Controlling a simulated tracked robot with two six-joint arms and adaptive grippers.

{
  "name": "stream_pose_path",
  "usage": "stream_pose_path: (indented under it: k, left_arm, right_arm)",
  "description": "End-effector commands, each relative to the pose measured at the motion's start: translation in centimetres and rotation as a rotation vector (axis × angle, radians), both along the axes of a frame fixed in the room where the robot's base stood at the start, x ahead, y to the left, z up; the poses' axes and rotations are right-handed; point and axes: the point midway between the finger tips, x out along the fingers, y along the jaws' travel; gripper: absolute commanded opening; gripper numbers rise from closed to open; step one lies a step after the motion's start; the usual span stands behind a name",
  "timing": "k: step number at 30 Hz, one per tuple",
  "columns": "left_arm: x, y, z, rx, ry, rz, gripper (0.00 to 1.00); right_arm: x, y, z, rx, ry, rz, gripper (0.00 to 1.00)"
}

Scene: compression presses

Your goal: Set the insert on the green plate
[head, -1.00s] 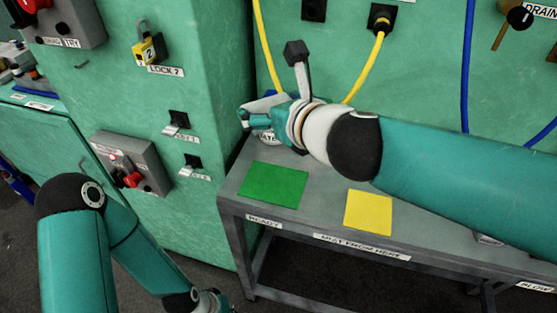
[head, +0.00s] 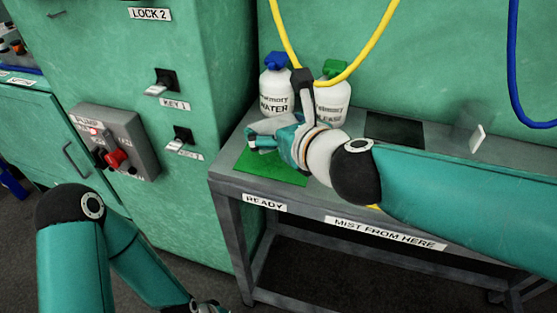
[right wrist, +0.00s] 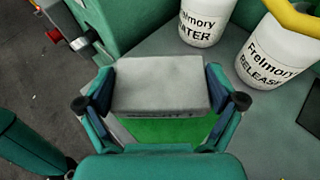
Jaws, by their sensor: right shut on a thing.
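The insert (right wrist: 160,82) is a pale grey block between the two fingers of my right gripper (right wrist: 161,90), which is shut on it. The green plate (right wrist: 150,133) lies flat on the bench and shows below the insert in the right wrist view. In the head view my right gripper (head: 258,138) is over the back part of the green plate (head: 268,170). The insert hides part of the plate, and I cannot tell whether it touches it. My left gripper (head: 208,306) is low at the bottom edge of the head view, away from the bench; its fingers are unclear.
A blue-capped WATER bottle (head: 275,92) and a green-capped RELEASE bottle (head: 332,100) stand just behind my right gripper. A green cabinet (head: 210,60) with key switches stands left of the bench (head: 225,170).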

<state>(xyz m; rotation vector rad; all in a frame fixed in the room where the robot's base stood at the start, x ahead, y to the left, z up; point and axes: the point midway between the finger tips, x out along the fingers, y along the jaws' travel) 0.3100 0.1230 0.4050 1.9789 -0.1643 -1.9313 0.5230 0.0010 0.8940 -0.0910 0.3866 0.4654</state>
Motion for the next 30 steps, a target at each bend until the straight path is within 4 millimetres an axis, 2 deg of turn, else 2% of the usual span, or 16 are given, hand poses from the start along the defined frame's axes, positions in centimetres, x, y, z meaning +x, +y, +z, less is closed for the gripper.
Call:
stream_pose_path:
  k: [5, 13, 21, 22, 23, 30]
  left_arm:
    - [0.0, 0.0, -0.9, 0.0, -0.001, 0.0, 0.0]
    - [0.0, 0.0, -4.0, 0.0, 0.0, 0.0, 0.0]
    - [0.0, 0.0, -3.9, 0.0, -0.001, 0.0, 0.0]
    - [0.0, 0.0, -4.0, 0.0, 0.0, 0.0, 0.0]
    - [0.0, 0.0, -4.0, 0.0, 0.0, 0.0, 0.0]
    - [0.0, 0.0, -4.0, 0.0, 0.0, 0.0, 0.0]
  right_arm:
    - [0.0, 0.0, -0.9, 0.001, -0.002, -0.001, 0.32]
    - [0.0, -0.1, -4.4, 0.0, -0.001, -0.002, 0.32]
    - [0.0, -0.1, -4.5, 0.0, -0.001, -0.002, 0.32]
    - [0.0, -0.1, -4.6, -0.001, 0.001, -0.001, 0.95]
    - [0.0, -0.1, -4.6, -0.001, 0.001, -0.001, 1.0]
    - [0.0, 0.0, -4.6, -0.001, 0.001, -0.001, 1.0]
